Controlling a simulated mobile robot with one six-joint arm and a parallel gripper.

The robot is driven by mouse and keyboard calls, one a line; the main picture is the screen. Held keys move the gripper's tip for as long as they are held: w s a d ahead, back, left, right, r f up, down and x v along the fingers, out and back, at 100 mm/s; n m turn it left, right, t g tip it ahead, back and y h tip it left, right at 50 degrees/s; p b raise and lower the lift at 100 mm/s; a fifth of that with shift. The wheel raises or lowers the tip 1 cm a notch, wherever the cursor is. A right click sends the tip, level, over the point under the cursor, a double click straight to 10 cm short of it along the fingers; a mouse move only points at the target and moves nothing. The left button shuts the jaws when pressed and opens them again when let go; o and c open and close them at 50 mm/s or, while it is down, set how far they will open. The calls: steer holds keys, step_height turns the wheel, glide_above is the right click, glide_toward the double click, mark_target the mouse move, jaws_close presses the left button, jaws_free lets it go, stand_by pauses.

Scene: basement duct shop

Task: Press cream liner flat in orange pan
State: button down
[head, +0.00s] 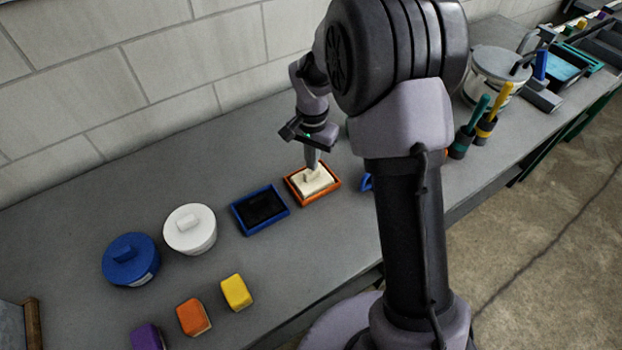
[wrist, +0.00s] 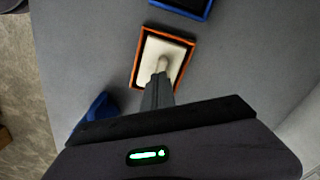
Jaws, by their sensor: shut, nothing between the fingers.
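The orange pan (head: 295,191) sits on the grey bench, right of a blue tray. The cream liner (head: 316,184) lies inside it, with a small raised knob on top; it also shows in the wrist view (wrist: 153,54). The liner seems to fill most of the pan, with a dark gap along its edge in the wrist view. My gripper (head: 312,165) is shut and points down at the liner's knob. In the wrist view its fingertips (wrist: 160,80) are at or just over the knob; I cannot tell whether they touch. Part of the liner is hidden behind the fingers.
A blue tray (head: 259,209) with a dark inside stands close left of the pan. White (head: 190,229) and blue (head: 131,259) lidded tubs are further left. Yellow (head: 236,292), orange (head: 193,317) and purple blocks lie in front. A blue object (head: 366,182) is right of the pan.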

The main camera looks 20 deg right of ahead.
steer(key=shift+s+f+b, duration=0.1)
steer(key=shift+f+b, duration=0.35)
steer(key=shift+f, duration=0.2)
stand_by(1.1)
steer(key=shift+r, duration=0.1)
step_height(320, 180, up, 8)
steer(key=p, duration=0.6)
